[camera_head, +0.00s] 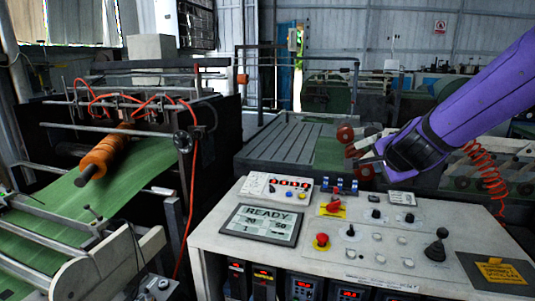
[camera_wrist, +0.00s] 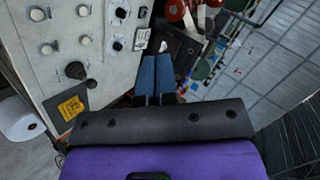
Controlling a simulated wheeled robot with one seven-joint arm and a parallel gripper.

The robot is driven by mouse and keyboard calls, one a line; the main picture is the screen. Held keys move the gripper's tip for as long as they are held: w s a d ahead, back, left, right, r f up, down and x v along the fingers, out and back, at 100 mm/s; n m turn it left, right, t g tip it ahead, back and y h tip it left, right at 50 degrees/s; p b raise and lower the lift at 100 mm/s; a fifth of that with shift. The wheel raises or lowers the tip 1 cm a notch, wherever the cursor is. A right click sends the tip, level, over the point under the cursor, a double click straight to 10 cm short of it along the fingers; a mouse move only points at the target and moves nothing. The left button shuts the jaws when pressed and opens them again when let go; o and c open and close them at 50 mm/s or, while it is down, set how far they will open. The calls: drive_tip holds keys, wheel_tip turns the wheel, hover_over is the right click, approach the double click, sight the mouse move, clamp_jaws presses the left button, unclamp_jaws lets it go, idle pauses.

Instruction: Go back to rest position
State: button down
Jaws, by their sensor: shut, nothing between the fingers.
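My gripper (camera_head: 366,152) hangs from my purple arm at the right of the head view, above the back edge of the control desk (camera_head: 220,222). In the wrist view my gripper (camera_wrist: 155,60) shows two blue-grey fingers side by side, shut, with nothing between them. The fingertips are apart from the desk's buttons. The desk also shows at the left of the wrist view (camera_wrist: 66,16), with its knobs, a black joystick (camera_wrist: 76,70) and a yellow label (camera_wrist: 71,107).
The desk carries a READY screen (camera_head: 262,222), a red button (camera_head: 321,240) and a joystick (camera_head: 436,246). A machine with green sheet (camera_head: 125,170) and an orange roller (camera_head: 105,152) stands at left. Red rollers (camera_head: 345,133) and a coiled red hose (camera_head: 487,172) are near my arm.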

drive_tip(key=s+a+r+n+g+y, duration=0.2)
drive_tip(key=s+r+n+y, duration=0.3)
drive_tip(key=s+n, duration=0.6)
drive_tip(key=s+d+n+g+h, duration=0.2)
drive_tip(key=s, duration=0.7)
drive_tip(key=s+d+n+g+h, duration=0.1)
drive_tip(key=s+d+h, duration=0.1)
drive_tip(key=s, duration=0.7)
drive_tip(key=shift+d+r+n+g, duration=0.2)
drive_tip(key=shift+d+n+g, duration=0.2)
idle(1.4)
